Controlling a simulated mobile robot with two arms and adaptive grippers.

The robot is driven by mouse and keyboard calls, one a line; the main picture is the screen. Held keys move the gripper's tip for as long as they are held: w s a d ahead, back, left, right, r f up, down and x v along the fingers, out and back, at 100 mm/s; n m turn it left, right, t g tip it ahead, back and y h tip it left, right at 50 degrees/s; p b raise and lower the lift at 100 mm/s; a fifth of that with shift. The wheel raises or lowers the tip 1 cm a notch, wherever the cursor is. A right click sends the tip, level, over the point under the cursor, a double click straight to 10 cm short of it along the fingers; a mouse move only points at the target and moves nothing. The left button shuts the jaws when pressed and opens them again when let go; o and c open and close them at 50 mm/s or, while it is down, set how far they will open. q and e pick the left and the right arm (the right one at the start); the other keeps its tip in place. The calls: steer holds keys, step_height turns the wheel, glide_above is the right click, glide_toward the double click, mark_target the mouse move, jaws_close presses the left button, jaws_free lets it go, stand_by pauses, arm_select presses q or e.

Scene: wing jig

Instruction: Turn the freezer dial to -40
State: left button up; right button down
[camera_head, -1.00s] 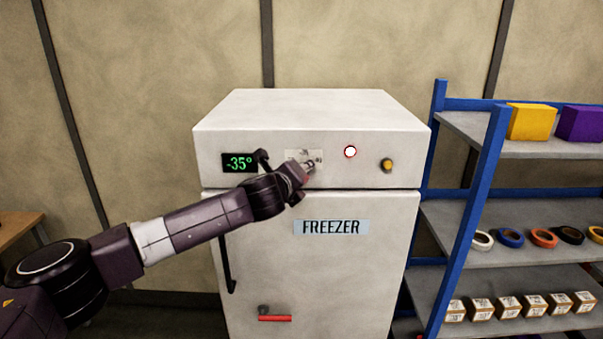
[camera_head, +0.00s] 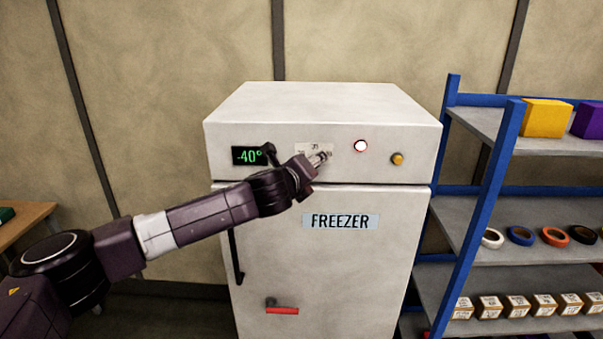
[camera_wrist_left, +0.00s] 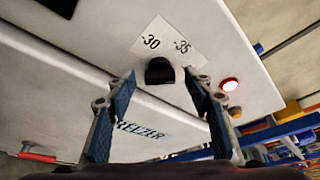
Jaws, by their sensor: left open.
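The white freezer (camera_head: 320,120) stands ahead, and its green display (camera_head: 249,156) reads -40°. My left gripper (camera_head: 320,157) is at the front panel, over the dial's label plate. In the left wrist view the black dial (camera_wrist_left: 160,71) sits below a white scale plate (camera_wrist_left: 168,43) showing -30 and -35. My left gripper (camera_wrist_left: 160,88) is open there, its two fingers spread to either side of the dial, apart from it as far as I can see. In the head view the dial is hidden by the gripper. My right gripper is not in view.
A white light with a red rim (camera_head: 361,146) and a yellow knob (camera_head: 397,159) sit right of the dial. A black door handle (camera_head: 236,258) runs down the door's left side. A blue shelf rack (camera_head: 490,180) with tapes and boxes stands close at the right.

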arm_select(q)
steer(key=v, duration=1)
steer(key=shift+s, duration=0.25)
steer(key=shift+a, duration=0.1)
